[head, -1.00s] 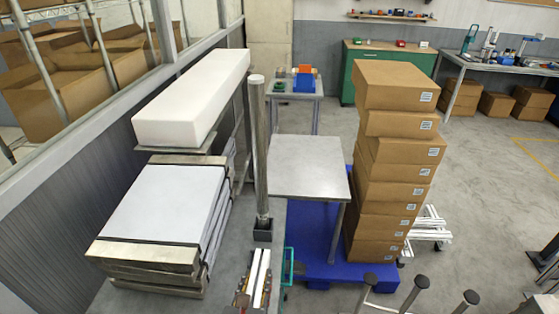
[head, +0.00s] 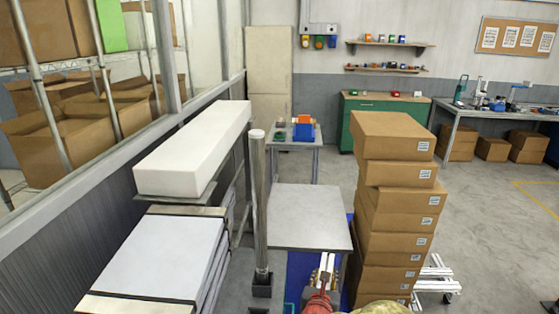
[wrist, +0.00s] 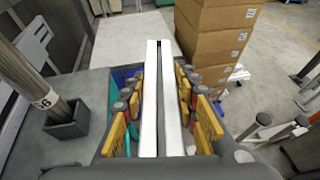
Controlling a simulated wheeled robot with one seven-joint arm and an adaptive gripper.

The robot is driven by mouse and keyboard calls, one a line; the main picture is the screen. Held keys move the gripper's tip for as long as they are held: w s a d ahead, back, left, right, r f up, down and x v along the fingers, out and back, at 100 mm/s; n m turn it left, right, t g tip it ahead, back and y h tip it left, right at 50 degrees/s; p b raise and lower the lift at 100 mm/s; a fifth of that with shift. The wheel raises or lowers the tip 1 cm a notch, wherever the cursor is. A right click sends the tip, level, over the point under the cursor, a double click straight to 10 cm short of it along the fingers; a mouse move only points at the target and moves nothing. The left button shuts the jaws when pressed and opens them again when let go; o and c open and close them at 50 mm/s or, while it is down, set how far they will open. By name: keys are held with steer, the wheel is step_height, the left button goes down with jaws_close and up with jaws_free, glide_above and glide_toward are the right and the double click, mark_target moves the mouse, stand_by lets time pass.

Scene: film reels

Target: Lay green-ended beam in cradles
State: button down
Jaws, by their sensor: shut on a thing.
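My gripper (wrist: 160,85) is shut on a long, slim, white beam with a dark slot along its length. In the wrist view the beam (wrist: 151,95) runs away from me between the yellow-padded fingers. In the head view the beam (head: 323,262) and my gripper (head: 325,278) show at the bottom, in front of the near edge of a grey table (head: 300,203). No green end can be made out on the held beam. No cradles can be made out with certainty.
A metal post (head: 259,200) stands in a dark socket left of my gripper. A tall, uneven stack of cardboard boxes (head: 392,215) stands close on the right. A white block (head: 190,155) and stacked panels (head: 155,260) are at left. The grey table top is bare.

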steer(key=d, duration=0.2)
steer(key=w+d, duration=0.1)
steer(key=d, duration=0.2)
steer(key=shift+w+d+f, duration=0.1)
steer(key=shift+w+d, duration=0.2)
steer(key=shift+w, duration=0.1)
